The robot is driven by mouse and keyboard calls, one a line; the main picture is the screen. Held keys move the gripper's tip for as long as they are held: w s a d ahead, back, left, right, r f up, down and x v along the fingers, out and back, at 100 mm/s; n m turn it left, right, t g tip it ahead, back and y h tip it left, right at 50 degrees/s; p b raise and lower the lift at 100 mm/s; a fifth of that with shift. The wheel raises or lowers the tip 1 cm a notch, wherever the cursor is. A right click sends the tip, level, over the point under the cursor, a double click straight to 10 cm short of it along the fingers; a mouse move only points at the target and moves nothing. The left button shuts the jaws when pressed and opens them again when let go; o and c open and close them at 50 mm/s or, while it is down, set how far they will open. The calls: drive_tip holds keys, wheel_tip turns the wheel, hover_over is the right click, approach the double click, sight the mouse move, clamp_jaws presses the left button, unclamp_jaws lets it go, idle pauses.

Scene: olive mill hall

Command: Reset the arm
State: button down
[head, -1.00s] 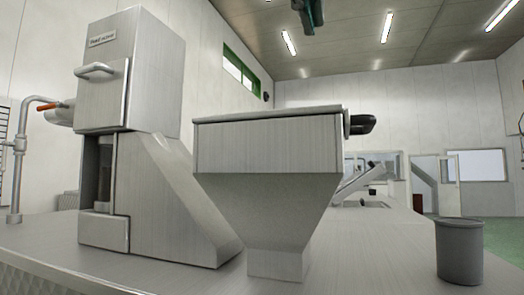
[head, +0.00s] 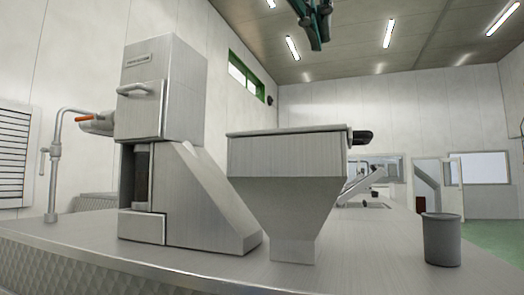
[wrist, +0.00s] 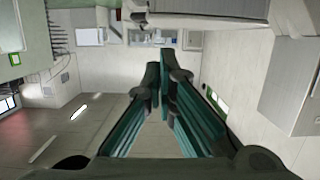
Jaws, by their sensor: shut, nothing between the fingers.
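My gripper (head: 318,40) hangs at the top edge of the head view, in front of the ceiling, with dark green fingers pointing down. In the wrist view my gripper (wrist: 160,74) shows its two teal fingers running together at the tips. It is shut and nothing shows between the fingers. It is in the air, apart from the machine and the hopper. The rest of my arm is out of the head view.
A steel machine (head: 160,95) with a handled door and a steel hopper (head: 285,160) stand on a metal counter (head: 350,270). A grey bin (head: 441,240) stands at the right. The counter's front is clear.

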drive_tip(key=d+f+n+g+y, duration=0.1)
drive_tip(key=d+f+g, duration=0.15)
drive_tip(key=f, duration=0.65)
drive_tip(key=d+f+n+g, duration=0.1)
drive_tip(key=d+f, duration=0.3)
drive_tip(key=f, duration=0.5)
drive_tip(key=d+f+n+g+y, duration=0.1)
drive_tip(key=d+f+g, duration=0.15)
drive_tip(key=f, duration=0.65)
drive_tip(key=s+d+f+g+y, duration=0.1)
drive_tip(key=s+f, duration=0.3)
drive_tip(key=f, duration=0.7)
drive_tip(key=s+d+f+g+y, duration=0.2)
drive_tip(key=s+f, duration=0.2)
drive_tip(key=f, duration=0.8)
drive_tip(key=shift+s+f+n, duration=0.15)
drive_tip(key=shift+f+n, duration=0.1)
drive_tip(key=shift+n, duration=0.15)
